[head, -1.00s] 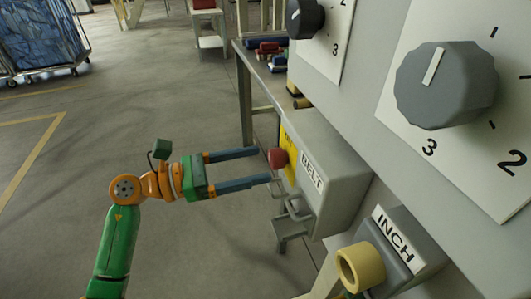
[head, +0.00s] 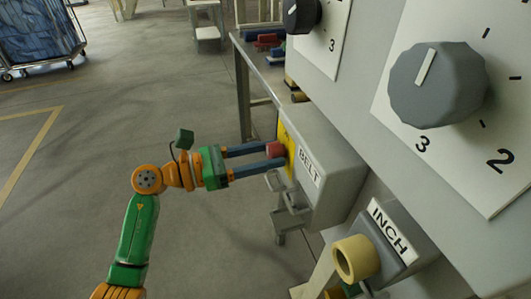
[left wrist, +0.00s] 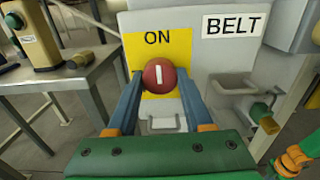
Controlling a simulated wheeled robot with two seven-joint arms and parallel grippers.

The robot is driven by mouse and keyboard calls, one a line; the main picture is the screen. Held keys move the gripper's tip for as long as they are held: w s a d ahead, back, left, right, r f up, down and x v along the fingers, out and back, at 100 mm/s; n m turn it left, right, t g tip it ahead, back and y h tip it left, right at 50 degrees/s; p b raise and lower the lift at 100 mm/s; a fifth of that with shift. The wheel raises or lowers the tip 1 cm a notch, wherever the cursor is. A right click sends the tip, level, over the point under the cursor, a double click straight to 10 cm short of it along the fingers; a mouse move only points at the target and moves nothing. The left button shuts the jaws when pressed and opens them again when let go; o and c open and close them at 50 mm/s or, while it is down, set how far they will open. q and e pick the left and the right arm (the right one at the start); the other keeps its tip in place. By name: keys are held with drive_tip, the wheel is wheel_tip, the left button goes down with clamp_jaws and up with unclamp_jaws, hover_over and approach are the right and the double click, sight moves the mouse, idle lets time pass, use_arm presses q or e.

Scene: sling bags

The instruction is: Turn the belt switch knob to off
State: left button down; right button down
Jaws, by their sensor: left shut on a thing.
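The belt switch knob (head: 274,150) is a round red knob on a yellow plate, on the side of the grey box labelled BELT (head: 331,160). In the left wrist view the knob (left wrist: 159,75) has an upright white mark, with the word ON above it on the yellow plate (left wrist: 182,50). My left gripper (head: 277,155) reaches the knob from the left in the head view. Its two blue fingers lie on either side of the knob and are shut on it.
The INCH box with a pale yellow collar (head: 356,258) stands below the BELT box. A large grey dial (head: 437,84) is on the panel at the right. A table with coloured items (head: 268,72) stands behind. The floor at the left is clear up to a cart (head: 38,35).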

use_arm(q)
drive_tip(key=n+p, duration=0.3)
drive_tip(key=n, duration=0.2)
drive_tip(key=shift+r, duration=0.15)
drive_tip(key=n+p, duration=0.3)
drive_tip(key=n, duration=0.1)
drive_tip(key=shift+n, duration=0.3)
drive_tip(key=n+p, duration=0.3)
drive_tip(key=n, duration=0.2)
drive_tip(key=shift+n+p, duration=0.85)
drive_tip(key=shift+n, duration=0.65)
drive_tip(key=shift+s, duration=0.1)
drive_tip(key=shift+c, duration=1.5)
unclamp_jaws()
